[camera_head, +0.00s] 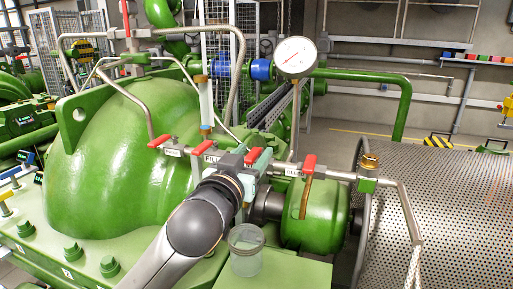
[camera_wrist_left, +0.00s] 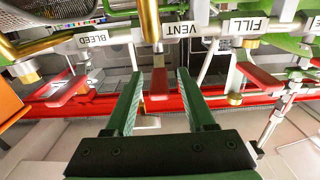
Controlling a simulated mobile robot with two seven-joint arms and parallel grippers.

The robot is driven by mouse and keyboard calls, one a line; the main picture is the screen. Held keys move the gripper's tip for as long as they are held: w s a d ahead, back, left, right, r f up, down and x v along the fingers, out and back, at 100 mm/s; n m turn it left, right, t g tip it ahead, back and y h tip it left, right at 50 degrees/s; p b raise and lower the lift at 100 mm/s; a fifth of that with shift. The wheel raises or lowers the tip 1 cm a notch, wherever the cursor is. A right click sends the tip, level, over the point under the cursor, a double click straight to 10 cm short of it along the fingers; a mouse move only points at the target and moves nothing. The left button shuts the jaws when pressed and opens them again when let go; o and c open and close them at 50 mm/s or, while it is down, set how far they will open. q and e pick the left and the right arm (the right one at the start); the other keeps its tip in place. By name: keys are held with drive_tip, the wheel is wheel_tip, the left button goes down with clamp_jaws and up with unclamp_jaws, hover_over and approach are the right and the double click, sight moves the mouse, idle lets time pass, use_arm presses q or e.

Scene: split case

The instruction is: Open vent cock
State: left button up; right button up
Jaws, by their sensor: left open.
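The vent cock has a red lever (camera_wrist_left: 158,84) below a brass-coloured stem, behind a white VENT label (camera_wrist_left: 178,30) in the left wrist view. My left gripper (camera_wrist_left: 160,75) is open, its two green fingers on either side of the lever, with a visible gap on both sides. In the head view my left gripper (camera_head: 250,161) is at the pipe manifold, and a red lever (camera_head: 253,155) shows between its teal fingers. The gripper hides the vent label there. My right gripper is not in view.
The bleed lever (camera_wrist_left: 68,92) and the fill lever (camera_wrist_left: 260,76) flank the vent cock. A pressure gauge (camera_head: 295,57) stands above the manifold. A clear jar (camera_head: 246,250) sits below it. A green casing (camera_head: 125,160) is left, a perforated guard (camera_head: 455,200) right.

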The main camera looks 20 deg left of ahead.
use_arm(q)
drive_tip(key=shift+w, duration=0.2)
clamp_jaws()
idle(0.5)
idle(1.0)
